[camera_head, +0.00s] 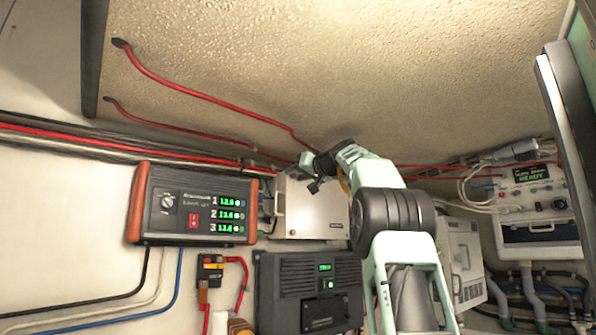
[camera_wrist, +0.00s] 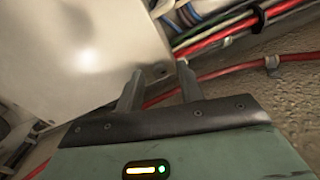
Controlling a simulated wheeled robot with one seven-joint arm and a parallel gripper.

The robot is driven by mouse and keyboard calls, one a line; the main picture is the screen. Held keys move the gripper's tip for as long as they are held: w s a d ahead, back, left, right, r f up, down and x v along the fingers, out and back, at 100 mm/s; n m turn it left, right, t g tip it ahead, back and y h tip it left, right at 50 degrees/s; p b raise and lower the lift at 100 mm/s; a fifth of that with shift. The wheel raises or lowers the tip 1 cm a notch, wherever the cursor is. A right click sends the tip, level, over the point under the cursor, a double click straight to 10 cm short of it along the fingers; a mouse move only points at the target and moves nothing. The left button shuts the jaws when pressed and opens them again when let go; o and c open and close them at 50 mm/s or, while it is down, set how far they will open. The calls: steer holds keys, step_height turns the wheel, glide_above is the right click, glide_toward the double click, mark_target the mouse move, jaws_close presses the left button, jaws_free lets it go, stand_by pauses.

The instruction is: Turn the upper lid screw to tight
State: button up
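A pale grey box with a flat lid (camera_head: 318,212) hangs on the wall left of my arm, and its lid fills the upper left of the wrist view (camera_wrist: 75,50). A small screw-like spot (camera_wrist: 161,73) shows near the lid's corner, small and blurred; its turn position cannot be told. My gripper (camera_head: 308,170) is at the box's upper edge and hides part of it. In the wrist view my gripper (camera_wrist: 158,69) has its two fingers apart, one on each side of that spot, with nothing seen held. Contact cannot be told.
Red cables (camera_head: 205,98) run along the textured ceiling, and a red cable (camera_wrist: 225,72) passes close to my fingers. A three-row display unit (camera_head: 192,205) is left of the box. A dark charger-like unit (camera_head: 310,292) is below. A control panel (camera_head: 540,195) is far right.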

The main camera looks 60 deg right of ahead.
jaws_close()
steer(key=shift+m, duration=0.4)
steer(key=m, duration=0.3)
steer(key=shift+m+p, duration=0.3)
steer(key=shift+m, duration=0.1)
steer(key=m, duration=0.4)
steer(key=shift+m+p, duration=0.3)
steer(key=shift+p, duration=0.1)
steer(key=m+p, duration=0.1)
steer(key=m, duration=0.3)
steer(key=shift+m+p, duration=0.75)
steer(key=shift+m, duration=1.45)
steer(key=shift+f+m, duration=0.1)
steer(key=shift+m, duration=0.2)
